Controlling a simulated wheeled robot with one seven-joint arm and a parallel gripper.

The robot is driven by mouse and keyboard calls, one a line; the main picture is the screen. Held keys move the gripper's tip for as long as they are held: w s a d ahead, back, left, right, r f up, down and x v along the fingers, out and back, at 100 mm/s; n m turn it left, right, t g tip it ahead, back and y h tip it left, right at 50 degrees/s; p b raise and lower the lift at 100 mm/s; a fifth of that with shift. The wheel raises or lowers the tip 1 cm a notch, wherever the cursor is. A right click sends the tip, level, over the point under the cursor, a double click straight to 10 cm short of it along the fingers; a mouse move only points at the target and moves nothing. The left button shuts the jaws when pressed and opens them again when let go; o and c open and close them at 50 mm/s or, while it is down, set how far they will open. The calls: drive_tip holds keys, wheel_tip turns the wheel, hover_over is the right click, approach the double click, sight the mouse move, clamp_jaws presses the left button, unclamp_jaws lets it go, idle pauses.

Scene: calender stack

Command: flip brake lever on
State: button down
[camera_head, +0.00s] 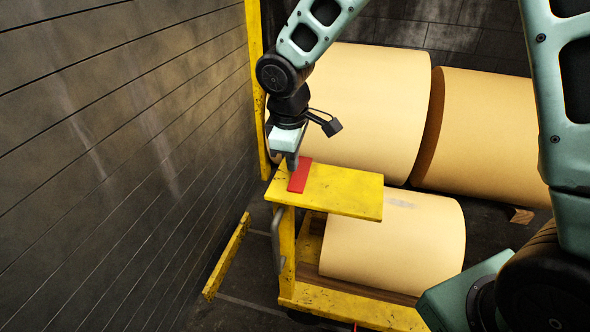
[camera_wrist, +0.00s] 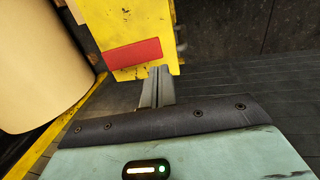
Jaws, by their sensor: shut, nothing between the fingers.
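A flat red bar (camera_head: 299,175), apparently the brake lever, lies on top of the yellow panel (camera_head: 340,190) near its left end. It also shows in the wrist view (camera_wrist: 132,53), above and left of the fingertips. My gripper (camera_head: 291,165) is shut and empty. It points down at the left end of the panel, close beside the red bar. In the wrist view the two grey fingers (camera_wrist: 158,72) are together at the panel's edge. I cannot tell whether they touch the bar or panel.
A large tan roll (camera_head: 400,240) rests on the yellow cart base (camera_head: 350,308) under the panel. More rolls (camera_head: 490,130) lie behind. A dark slatted wall (camera_head: 120,150) stands left, with a yellow rail (camera_head: 228,257) by the floor. A bent grey bar (camera_head: 276,240) hangs below the panel.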

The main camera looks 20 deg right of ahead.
wheel_tip(320, 180, up, 6)
drive_tip(key=s, duration=0.1)
drive_tip(key=shift+a, duration=0.45)
drive_tip(key=shift+s, duration=0.1)
drive_tip(key=s+a+f+m+g+y, duration=0.1)
drive_tip(key=s+a+m, duration=0.2)
drive_tip(key=s, duration=2.1)
drive_tip(key=shift+y, duration=0.3)
drive_tip(key=shift+a+f, duration=0.1)
